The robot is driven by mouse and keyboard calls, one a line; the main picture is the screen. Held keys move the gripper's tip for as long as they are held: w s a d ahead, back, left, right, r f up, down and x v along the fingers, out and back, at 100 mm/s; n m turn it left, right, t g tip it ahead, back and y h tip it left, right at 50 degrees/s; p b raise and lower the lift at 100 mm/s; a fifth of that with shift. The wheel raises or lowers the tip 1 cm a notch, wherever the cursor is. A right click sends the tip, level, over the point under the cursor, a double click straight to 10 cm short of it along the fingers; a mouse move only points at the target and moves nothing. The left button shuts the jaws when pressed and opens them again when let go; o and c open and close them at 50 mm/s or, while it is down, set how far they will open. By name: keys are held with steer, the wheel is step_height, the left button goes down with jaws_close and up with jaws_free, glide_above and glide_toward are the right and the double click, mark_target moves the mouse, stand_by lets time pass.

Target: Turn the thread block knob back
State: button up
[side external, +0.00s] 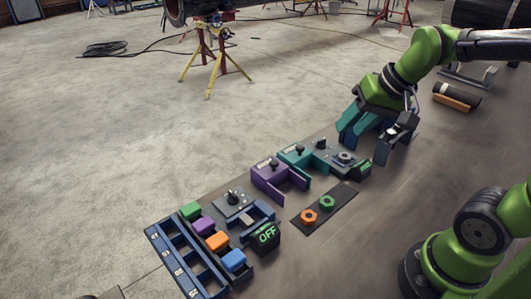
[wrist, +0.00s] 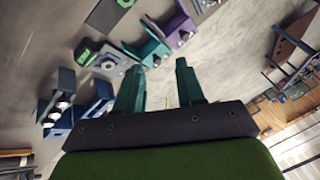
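The knob's angle is too small to read.
Teal (side external: 298,158) and purple (side external: 279,181) fixtures stand left of the block. A dark plate with orange and green nuts (side external: 327,202) lies in front. Further left are another knob block (side external: 233,200), an OFF display (side external: 267,233) and a blue rack (side external: 180,258). Blue parts stand behind my gripper.

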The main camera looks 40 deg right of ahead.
steer(key=s+a+n+t, duration=0.1)
steer(key=s+a+n, duration=0.1)
steer(key=s+a, duration=0.25)
steer(key=m+g+h, duration=0.1)
steer(key=m+g, duration=0.6)
steer(key=m, duration=0.7)
glide_above(322, 139)
step_height(322, 139, down, 4)
step_height(322, 139, down, 16)
steer(key=shift+r, duration=0.1)
jaws_close()
